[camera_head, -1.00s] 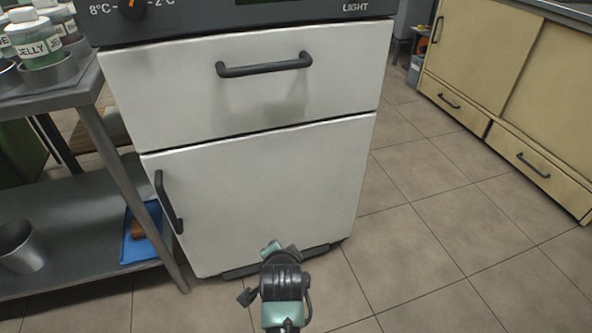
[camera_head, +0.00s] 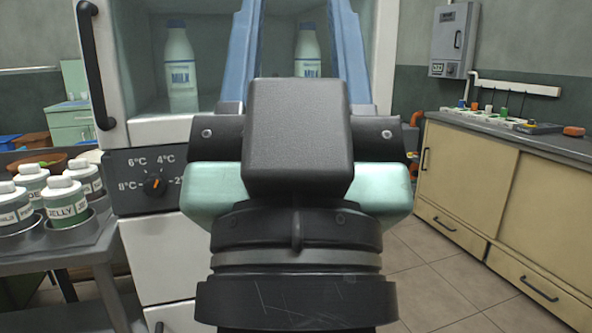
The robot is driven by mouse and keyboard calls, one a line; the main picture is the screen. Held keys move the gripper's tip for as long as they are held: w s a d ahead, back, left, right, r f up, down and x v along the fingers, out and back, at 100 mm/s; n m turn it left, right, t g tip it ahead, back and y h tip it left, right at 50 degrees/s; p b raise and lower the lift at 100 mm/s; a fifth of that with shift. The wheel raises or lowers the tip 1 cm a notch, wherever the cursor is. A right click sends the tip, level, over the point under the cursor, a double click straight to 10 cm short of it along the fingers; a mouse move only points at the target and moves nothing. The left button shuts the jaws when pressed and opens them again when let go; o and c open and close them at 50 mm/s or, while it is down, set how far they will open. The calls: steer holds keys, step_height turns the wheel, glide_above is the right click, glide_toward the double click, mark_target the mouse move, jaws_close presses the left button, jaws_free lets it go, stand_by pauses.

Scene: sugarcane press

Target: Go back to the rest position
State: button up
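My gripper (camera_head: 293,45) is raised close in front of the camera, seen from behind, with a black and mint-green body. Its two blue fingers point up and away from me, with a wide gap between them and nothing visible held there. The fingertips run past the top edge. Behind it stands a white fridge (camera_head: 160,245) with a black handle and a dial panel. Milk bottles show inside, one to the left (camera_head: 181,70) and one between the fingers (camera_head: 308,50). My gripper hides much of the fridge's middle and lower front.
A metal table (camera_head: 80,250) with several labelled jars, one marked jelly (camera_head: 66,205), stands at the left. A yellow cabinet counter (camera_head: 465,180) runs along the right, with a grey box (camera_head: 453,40) on the wall above. Tiled floor (camera_head: 440,280) is free between fridge and cabinets.

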step_height(320, 180, up, 38)
steer(key=p, duration=3.7)
steer(key=shift+s+r+p, duration=0.2)
steer(key=shift+r+p, duration=0.05)
steer(key=shift+p, duration=0.05)
